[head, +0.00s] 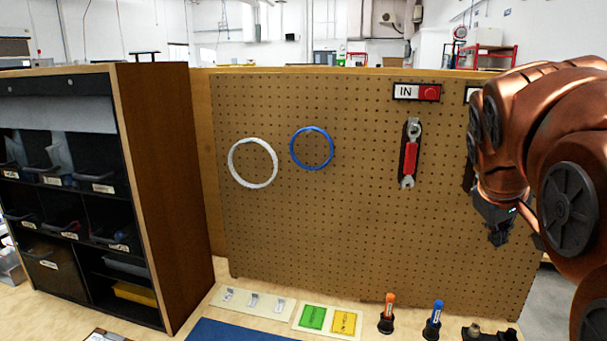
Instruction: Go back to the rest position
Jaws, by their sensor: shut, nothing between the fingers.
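My gripper (499,238) is at the right of the head view, at the end of my copper-coloured arm. It points down in front of the pegboard's right side, above the bench. Its fingers are small and dark in this view, and it is shut with nothing held. My arm hides part of the pegboard's right edge and most of a second label there.
The pegboard (330,222) holds a white ring (233,173), a blue ring (294,157) and a red-handled wrench (410,158). A shelf cabinet (165,200) stands left. An orange-topped tool (387,318) and a blue-topped tool (433,322) stand upright on the bench.

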